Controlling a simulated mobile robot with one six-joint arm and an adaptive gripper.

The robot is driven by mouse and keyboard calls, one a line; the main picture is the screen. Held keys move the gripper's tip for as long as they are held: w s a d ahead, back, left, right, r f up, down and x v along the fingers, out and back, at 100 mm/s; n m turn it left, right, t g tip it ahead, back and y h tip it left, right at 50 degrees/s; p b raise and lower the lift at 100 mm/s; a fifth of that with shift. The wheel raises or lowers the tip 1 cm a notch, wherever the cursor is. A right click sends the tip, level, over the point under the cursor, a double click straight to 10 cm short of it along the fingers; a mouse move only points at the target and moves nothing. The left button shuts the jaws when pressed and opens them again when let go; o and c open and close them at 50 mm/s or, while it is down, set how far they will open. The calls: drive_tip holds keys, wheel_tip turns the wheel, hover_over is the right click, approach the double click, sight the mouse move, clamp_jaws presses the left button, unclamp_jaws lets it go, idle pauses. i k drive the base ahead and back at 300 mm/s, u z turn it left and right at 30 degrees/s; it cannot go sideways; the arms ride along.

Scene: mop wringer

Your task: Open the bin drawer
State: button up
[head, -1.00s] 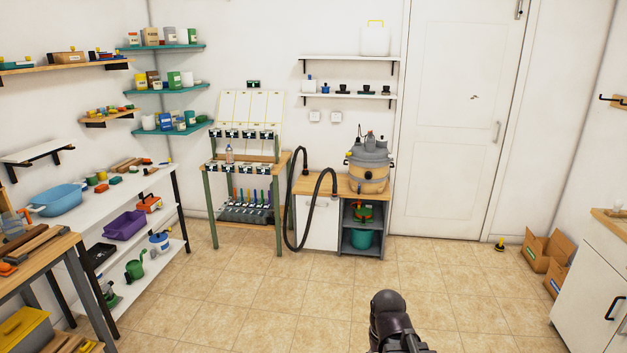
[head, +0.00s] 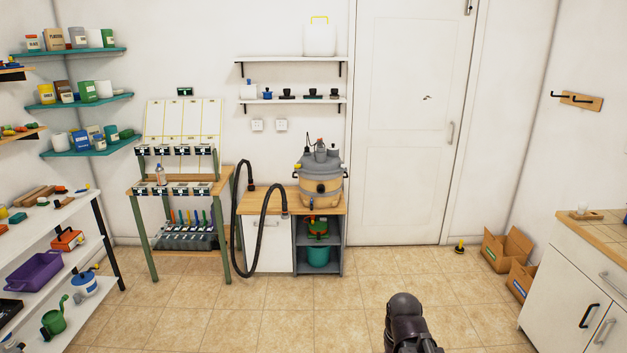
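Two white fronts could be the bin drawer, and I cannot tell which. A dark part of my arm rises at the bottom, right of centre, well apart from both. My gripper's fingers do not show.
The tiled floor (head: 300,325) is clear in the middle. Open cardboard boxes (head: 509,248) stand on the floor left of the right-hand cabinet. A grey-lidded vacuum (head: 319,175) stands on the bench. White shelves (head: 90,235) with containers line the left.

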sight(276, 249)
drive_tip(key=z, duration=0.3)
drive_tip(key=i, duration=2.3)
drive_tip(key=u, duration=0.6)
drive_tip(key=i, duration=1.35)
drive_tip(key=u, duration=0.45)
